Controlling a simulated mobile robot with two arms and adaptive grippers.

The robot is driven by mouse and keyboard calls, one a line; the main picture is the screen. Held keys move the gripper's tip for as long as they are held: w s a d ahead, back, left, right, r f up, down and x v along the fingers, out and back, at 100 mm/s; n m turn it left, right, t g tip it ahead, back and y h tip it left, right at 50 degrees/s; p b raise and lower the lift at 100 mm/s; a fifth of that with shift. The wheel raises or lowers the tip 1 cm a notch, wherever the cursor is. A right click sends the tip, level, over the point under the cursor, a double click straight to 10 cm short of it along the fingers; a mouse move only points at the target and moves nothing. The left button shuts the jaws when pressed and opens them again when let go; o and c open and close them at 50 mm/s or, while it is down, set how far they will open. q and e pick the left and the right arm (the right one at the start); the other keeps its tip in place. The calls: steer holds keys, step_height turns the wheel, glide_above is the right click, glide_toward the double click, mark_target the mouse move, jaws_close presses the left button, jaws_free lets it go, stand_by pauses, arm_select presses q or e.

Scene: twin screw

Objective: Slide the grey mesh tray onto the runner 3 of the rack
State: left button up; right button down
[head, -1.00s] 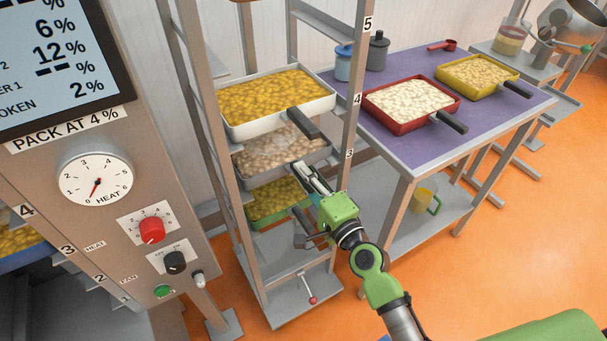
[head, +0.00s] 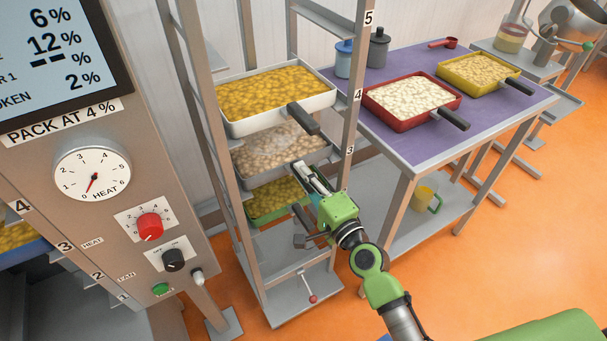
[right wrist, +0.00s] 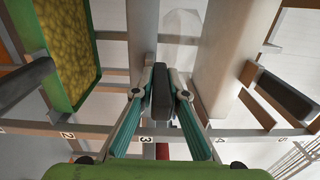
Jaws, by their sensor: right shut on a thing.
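The grey mesh tray (head: 262,176), filled with pale food, sits in the rack (head: 353,120) between a white tray above and a green tray below, near the number 3 label (head: 350,151). My right gripper (head: 306,172) is at its front and hides most of its handle. In the right wrist view the gripper (right wrist: 160,95) is shut on the tray's dark handle (right wrist: 161,88). The tray's side (right wrist: 143,32) also shows there. How the tray's edges meet the runners is hidden. My left gripper is not in view.
The white tray (head: 240,126) with yellow food is close above, its dark handle (head: 303,117) jutting out. The green tray (head: 256,220) is close below. A control panel (head: 120,230) stands left. A purple table (head: 410,145) with red and yellow trays stands right.

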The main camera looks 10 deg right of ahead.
stand_by(0.4)
steer(key=c, duration=1.9)
jaws_free()
steer(key=shift+s+f, duration=0.1)
steer(key=shift+f, duration=0.15)
steer(key=v, duration=1.2)
steer(key=shift+r, duration=0.2)
